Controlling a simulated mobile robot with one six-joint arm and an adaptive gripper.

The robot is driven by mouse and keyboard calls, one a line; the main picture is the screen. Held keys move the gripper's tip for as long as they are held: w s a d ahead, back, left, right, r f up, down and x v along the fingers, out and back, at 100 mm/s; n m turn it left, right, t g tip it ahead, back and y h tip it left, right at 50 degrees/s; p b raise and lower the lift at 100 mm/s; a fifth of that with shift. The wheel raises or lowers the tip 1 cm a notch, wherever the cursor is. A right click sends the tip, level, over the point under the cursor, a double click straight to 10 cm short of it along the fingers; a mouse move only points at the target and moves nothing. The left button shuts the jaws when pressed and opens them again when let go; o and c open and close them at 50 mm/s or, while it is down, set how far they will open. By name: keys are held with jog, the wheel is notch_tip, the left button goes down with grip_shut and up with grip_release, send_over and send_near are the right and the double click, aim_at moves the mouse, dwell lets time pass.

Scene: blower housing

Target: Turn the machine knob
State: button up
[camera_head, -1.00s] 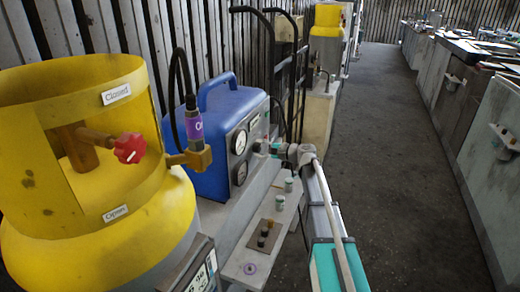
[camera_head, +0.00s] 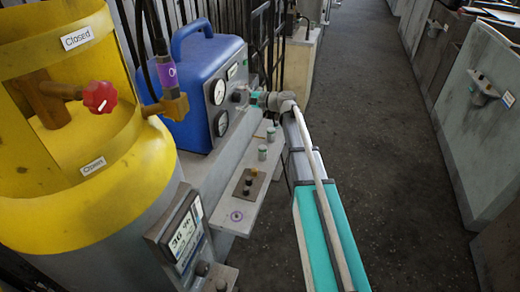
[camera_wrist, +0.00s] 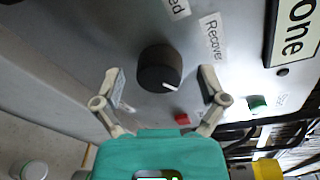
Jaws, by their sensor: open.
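The black machine knob (camera_wrist: 160,68) with a white pointer mark is on the grey panel in the wrist view. Its pointer aims to the lower right. A "Recover" label (camera_wrist: 213,38) is at its upper right, and a partly cut-off label ending in "ed" (camera_wrist: 176,7) is above it. My gripper (camera_wrist: 162,84) is open, with one finger on each side of the knob and gaps visible on both sides. In the head view, my gripper (camera_head: 254,99) is at the front of the blue machine (camera_head: 192,104). The knob is hard to make out there.
A yellow tank (camera_head: 75,206) with a red valve knob (camera_head: 99,97) stands at the left. A narrow grey shelf (camera_head: 222,187) below the machine holds small cylinders (camera_head: 262,152). A red button (camera_wrist: 182,119) and a green switch (camera_wrist: 257,103) are near the right finger. Open floor lies to the right.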

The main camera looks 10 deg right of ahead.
jog(key=n+t+b, duration=0.1)
jog(key=n, duration=0.4)
jog(key=shift+f+n, duration=0.1)
jog(key=shift+n, duration=0.3)
jog(key=n+b, duration=0.1)
jog(key=n, duration=0.3)
jog(key=shift+n, duration=0.4)
jog(key=shift+s+d+t, duration=0.1)
jog(key=shift+s+t, duration=0.05)
jog(key=shift+t, duration=0.15)
jog(key=v, duration=1.4)
jog(key=s+a+f+n+g+h+p, duration=0.2)
jog(key=s+a+f+g+h+p, duration=0.2)
jog(key=s+a+g+p, duration=0.35)
jog(key=s+a+f+g+h+p, duration=0.1)
jog(key=s+h+p, duration=0.4)
jog(key=s, duration=0.9)
jog(key=shift+f+m+g+h, duration=0.4)
jog(key=shift+g+h, duration=0.45)
jog(key=shift+h, duration=0.35)
jog(key=shift+s, duration=0.1)
